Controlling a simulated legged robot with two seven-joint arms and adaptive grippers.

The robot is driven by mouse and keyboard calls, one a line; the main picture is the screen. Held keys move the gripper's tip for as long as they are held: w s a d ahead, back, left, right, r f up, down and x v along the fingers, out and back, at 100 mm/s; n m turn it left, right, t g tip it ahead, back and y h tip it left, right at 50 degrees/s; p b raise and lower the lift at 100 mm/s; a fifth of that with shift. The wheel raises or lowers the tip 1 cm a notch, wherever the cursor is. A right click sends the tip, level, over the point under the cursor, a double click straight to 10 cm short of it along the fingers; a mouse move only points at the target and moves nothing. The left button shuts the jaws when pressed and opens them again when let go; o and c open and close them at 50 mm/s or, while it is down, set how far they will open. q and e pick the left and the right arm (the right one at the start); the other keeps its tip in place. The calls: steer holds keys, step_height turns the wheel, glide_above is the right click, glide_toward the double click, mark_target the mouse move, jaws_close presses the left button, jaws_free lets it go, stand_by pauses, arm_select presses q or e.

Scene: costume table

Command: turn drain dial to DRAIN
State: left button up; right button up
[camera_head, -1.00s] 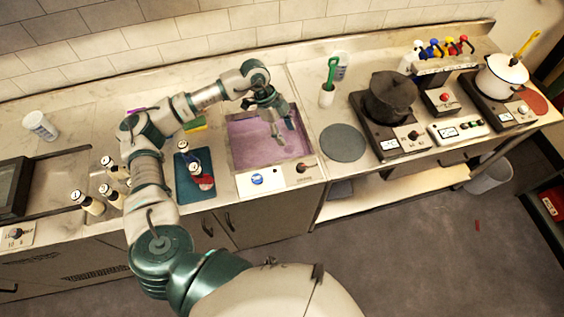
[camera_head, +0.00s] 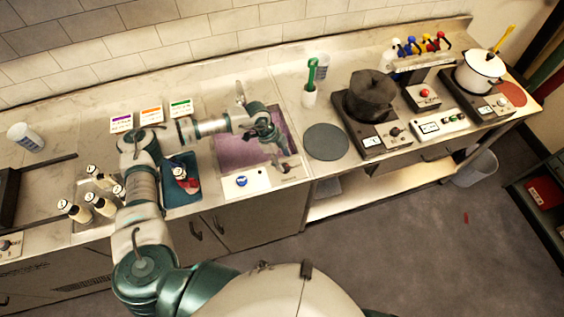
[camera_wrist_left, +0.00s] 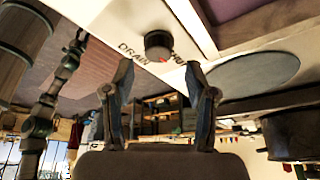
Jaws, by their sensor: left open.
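The drain dial (camera_wrist_left: 158,45) is a round black knob on a pale panel. In the left wrist view, DRAIN is printed on its left and a partly covered label is on its right. A small red mark shows at the knob's lower edge; its exact setting is unclear. In the head view the dial (camera_head: 287,168) sits at the right of the panel (camera_head: 262,182) in front of the sink. My left gripper (camera_wrist_left: 158,70) is open and empty, its two fingers apart, with the dial just beyond and between the tips. It also shows in the head view (camera_head: 276,149), close above the panel. My right gripper is out of view.
The sink (camera_head: 235,152) has a purple floor. A blue button (camera_head: 241,181) shares the dial's panel. A blue mat (camera_head: 181,195) with a red-and-white item lies left. A round grey mat (camera_head: 326,141) and a dark pot (camera_head: 369,95) stand right. Several bottles are at far left.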

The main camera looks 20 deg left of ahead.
mark_target(288, 167)
arm_select(q)
steer(key=d+f, duration=0.2)
steer(key=shift+s+d+f, duration=0.1)
steer(key=shift+d+f, duration=0.2)
steer(key=shift+a+f, duration=0.1)
steer(key=shift+a, duration=0.2)
steer(key=a, duration=0.3)
steer(key=shift+a+f, duration=0.2)
steer(key=shift+f, duration=0.05)
steer(key=c, duration=0.5)
steer(key=shift+d, duration=0.2)
steer(key=c, duration=0.4)
steer(key=shift+d+r, duration=0.1)
steer(key=shift+d, duration=0.25)
jaws_close()
steer(key=shift+s+d+r, duration=0.1)
steer(key=shift+s+d, duration=0.05)
steer(key=shift+d, duration=0.75)
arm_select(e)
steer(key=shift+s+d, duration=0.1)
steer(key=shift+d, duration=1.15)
